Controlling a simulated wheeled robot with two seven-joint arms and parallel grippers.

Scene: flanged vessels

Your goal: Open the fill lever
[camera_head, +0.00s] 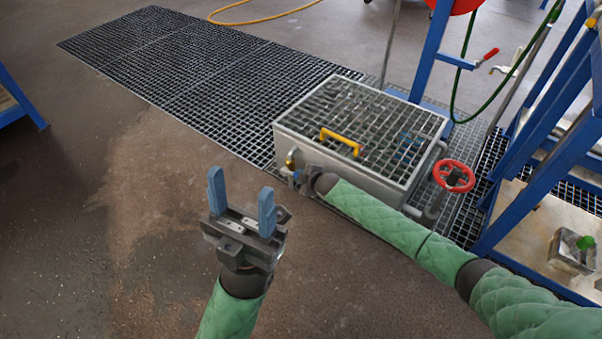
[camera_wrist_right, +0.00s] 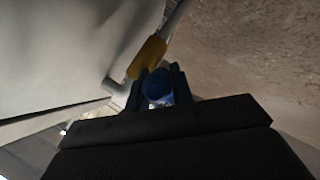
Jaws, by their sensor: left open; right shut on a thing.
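A grey metal vessel (camera_head: 340,171) with a grated top and a yellow handle (camera_head: 340,142) stands on the floor grating. My right gripper (camera_head: 297,177) is at its lower left front corner, partly hidden by my own wrist. In the right wrist view, its fingers (camera_wrist_right: 158,88) are shut on a rounded blue part (camera_wrist_right: 157,85), perhaps a lever end. A yellow fitting (camera_wrist_right: 147,58) on a pipe shows just beyond it. Which part is the fill lever cannot be told. My left gripper (camera_head: 241,200) is open and empty above the brown floor.
A red handwheel (camera_head: 454,176) stands right of the vessel, close to my right forearm. A red-handled lever (camera_head: 490,53) is on the blue frame behind.

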